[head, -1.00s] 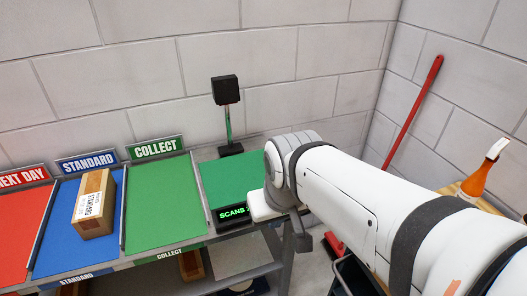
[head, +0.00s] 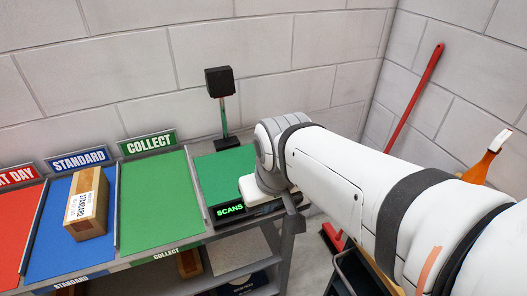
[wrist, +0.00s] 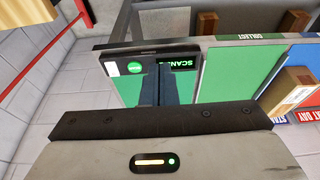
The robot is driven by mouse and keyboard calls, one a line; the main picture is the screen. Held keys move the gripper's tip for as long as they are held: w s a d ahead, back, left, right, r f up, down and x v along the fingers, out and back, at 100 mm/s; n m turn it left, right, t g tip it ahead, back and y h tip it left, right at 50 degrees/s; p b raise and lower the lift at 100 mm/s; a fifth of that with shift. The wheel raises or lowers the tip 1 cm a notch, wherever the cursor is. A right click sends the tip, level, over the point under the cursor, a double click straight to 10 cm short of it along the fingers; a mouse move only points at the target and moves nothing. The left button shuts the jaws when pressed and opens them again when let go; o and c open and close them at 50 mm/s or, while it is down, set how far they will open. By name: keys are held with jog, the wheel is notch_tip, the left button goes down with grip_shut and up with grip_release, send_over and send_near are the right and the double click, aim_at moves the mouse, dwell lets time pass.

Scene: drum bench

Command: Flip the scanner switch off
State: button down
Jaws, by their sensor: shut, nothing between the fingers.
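The scanner (head: 217,82) is a black box on a post at the back of the green bench mat. Its display (head: 229,210) at the bench's front edge glows green with "SCANS"; it also shows in the wrist view (wrist: 182,53). Left of the display there, a dark panel carries a round green label (wrist: 134,68) and a small white piece (wrist: 112,69). I cannot clearly make out the switch lever. My gripper (wrist: 163,72) is shut and empty, its dark fingertips over the panel beside the display. In the head view my arm hides the fingers.
A brown parcel (head: 87,204) lies on the blue STANDARD lane (head: 50,240). The green COLLECT lane (head: 155,205) is clear. A red-handled broom (head: 415,95) leans at the right wall, near an orange bottle (head: 481,167). Shelves lie under the bench.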

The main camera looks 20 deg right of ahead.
jog(key=w+d+f+n+g+b, duration=0.1)
jog(key=w+d+f+n+b, duration=0.1)
jog(key=w+d+n, duration=0.5)
jog(key=w+d+f+n+b, duration=0.2)
jog(key=w+d+n+b, duration=0.1)
jog(key=w+d+n, duration=0.5)
jog(key=w+n, duration=0.3)
jog(key=shift+f+g, duration=0.15)
jog(key=shift+g, duration=0.25)
jog(key=f, duration=0.4)
jog(key=w+f, duration=0.1)
jog(key=f, duration=0.4)
jog(key=f+p, duration=0.1)
jog(key=f, duration=0.4)
jog(key=shift+w+a, duration=0.1)
jog(key=shift+w, duration=0.2)
jog(key=shift+d+f, duration=0.1)
jog(key=shift+d, duration=0.25)
jog(key=shift+a, duration=0.45)
